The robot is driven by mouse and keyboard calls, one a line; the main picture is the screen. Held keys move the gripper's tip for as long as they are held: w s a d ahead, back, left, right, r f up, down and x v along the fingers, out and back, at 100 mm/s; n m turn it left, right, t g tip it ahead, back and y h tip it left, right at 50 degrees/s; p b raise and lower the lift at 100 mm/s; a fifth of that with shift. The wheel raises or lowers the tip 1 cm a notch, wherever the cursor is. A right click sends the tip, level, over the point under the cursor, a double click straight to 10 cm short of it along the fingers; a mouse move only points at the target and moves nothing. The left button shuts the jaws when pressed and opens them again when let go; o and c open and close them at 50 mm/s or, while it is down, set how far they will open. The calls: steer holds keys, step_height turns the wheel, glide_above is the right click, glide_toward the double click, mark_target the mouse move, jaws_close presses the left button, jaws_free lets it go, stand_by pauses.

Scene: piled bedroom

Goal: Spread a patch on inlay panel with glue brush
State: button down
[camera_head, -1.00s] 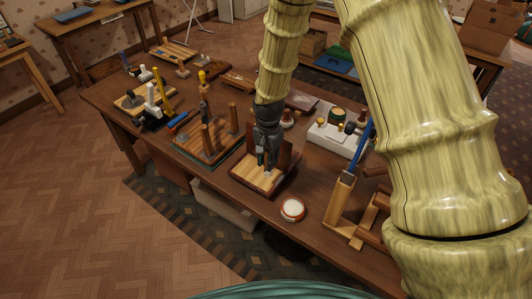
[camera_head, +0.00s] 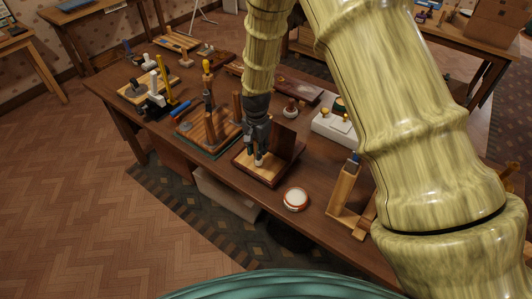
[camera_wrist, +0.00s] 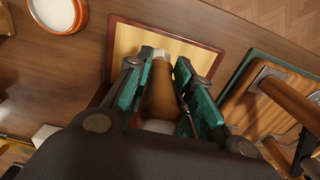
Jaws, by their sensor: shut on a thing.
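The inlay panel (camera_head: 268,178) is a pale wood square with a dark reddish border, lying on the brown table; it also shows in the wrist view (camera_wrist: 128,40). An upright dark board stands along its right side in the head view. My gripper (camera_head: 258,154) is above the panel, pointing down. In the wrist view its teal-padded fingers (camera_wrist: 163,68) are shut on the glue brush (camera_wrist: 160,95), which has a brown handle and a pale end. The pale end (camera_head: 259,160) is low over the panel; I cannot tell whether it touches. No glue patch is discernible.
A round white-topped tin (camera_head: 295,199) stands right of the panel, near the front edge. A wooden holder (camera_head: 343,187) is further right. A white box (camera_head: 335,126) is behind. A board with posts (camera_head: 205,135) stands close on the left.

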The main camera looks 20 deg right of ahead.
steer(key=w+a, duration=0.4)
steer(key=w, duration=0.2)
steer(key=shift+a, duration=0.3)
steer(key=c, duration=1.9)
jaws_free()
jaws_close()
steer(key=shift+f, duration=0.8)
steer(key=shift+s+f+b, duration=0.1)
steer(key=shift+f+b, duration=0.15)
steer(key=shift+b, duration=0.1)
